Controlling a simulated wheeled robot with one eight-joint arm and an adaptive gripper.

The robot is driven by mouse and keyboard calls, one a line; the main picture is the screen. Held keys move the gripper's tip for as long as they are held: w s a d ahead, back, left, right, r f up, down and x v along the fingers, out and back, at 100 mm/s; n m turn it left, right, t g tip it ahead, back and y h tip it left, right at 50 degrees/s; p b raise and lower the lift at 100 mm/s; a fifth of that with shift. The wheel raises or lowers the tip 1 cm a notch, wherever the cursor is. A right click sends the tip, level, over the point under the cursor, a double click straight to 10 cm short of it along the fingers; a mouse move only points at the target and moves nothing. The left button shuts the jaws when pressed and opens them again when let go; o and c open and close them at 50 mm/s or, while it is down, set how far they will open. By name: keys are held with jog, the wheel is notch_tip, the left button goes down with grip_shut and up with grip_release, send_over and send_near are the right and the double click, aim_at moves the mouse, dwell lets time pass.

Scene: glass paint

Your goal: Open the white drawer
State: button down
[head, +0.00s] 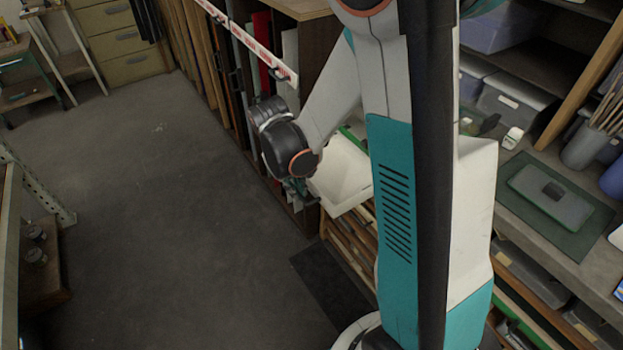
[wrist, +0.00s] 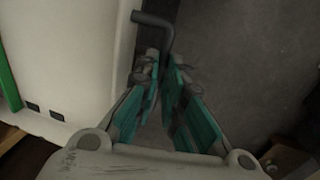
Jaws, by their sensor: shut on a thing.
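The white drawer (head: 345,178) stands out from the shelving in the head view, beside my arm, and its inside shows from above. In the wrist view the white drawer (wrist: 72,60) fills the left side. A dark bent bar handle (wrist: 150,18) sticks out from its right edge. My gripper (wrist: 162,62) has its grey and teal fingers closed around the lower part of this handle. In the head view my gripper (head: 296,188) is at the drawer's left side, partly hidden by my wrist, and the handle cannot be made out there.
Upright boards and panels (head: 210,50) stand in a rack behind my arm. A workbench (head: 530,225) with a green mat is at the right. The grey floor (head: 170,190) at the left is clear.

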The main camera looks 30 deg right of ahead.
jog(key=a, duration=0.3)
jog(key=c, duration=1.7)
grip_release()
jog(key=r, duration=0.4)
jog(key=a+r, duration=0.1)
jog(key=r, duration=0.3)
jog(key=a+r, duration=0.1)
jog(key=r, duration=0.2)
jog(key=shift+a+r, duration=0.15)
jog(key=shift+r, duration=0.25)
jog(key=shift+s, duration=0.1)
